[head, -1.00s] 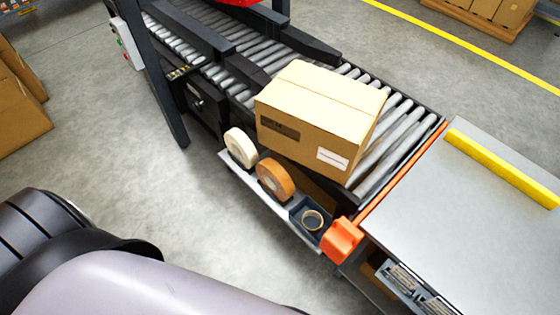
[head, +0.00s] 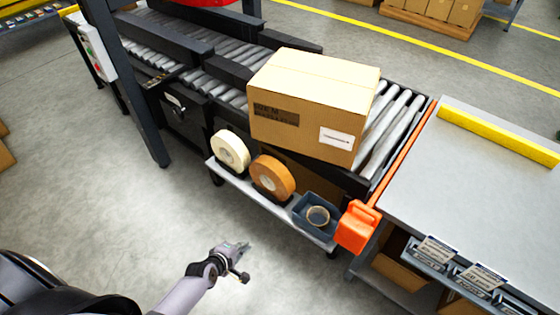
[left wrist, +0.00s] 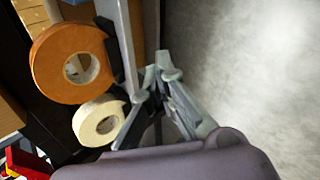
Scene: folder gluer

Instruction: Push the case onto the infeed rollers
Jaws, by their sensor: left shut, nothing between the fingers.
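The cardboard case (head: 300,105) sits on the infeed rollers (head: 392,130), upright and slightly turned, between the dark guide bars and the grey table. It has a dark printed patch and a white label on its near side. My left gripper (head: 245,252) is low over the floor in front of the machine, apart from the case. In the left wrist view the gripper (left wrist: 165,80) is shut and empty, beside the tape rolls. My right gripper is not in view.
A side shelf (head: 270,205) below the rollers holds a white tape roll (head: 230,152), an orange tape roll (head: 272,177) and a blue bin (head: 316,216). An orange block (head: 356,227) sticks out at the table corner. The grey table (head: 470,190) bears a yellow bar (head: 498,136).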

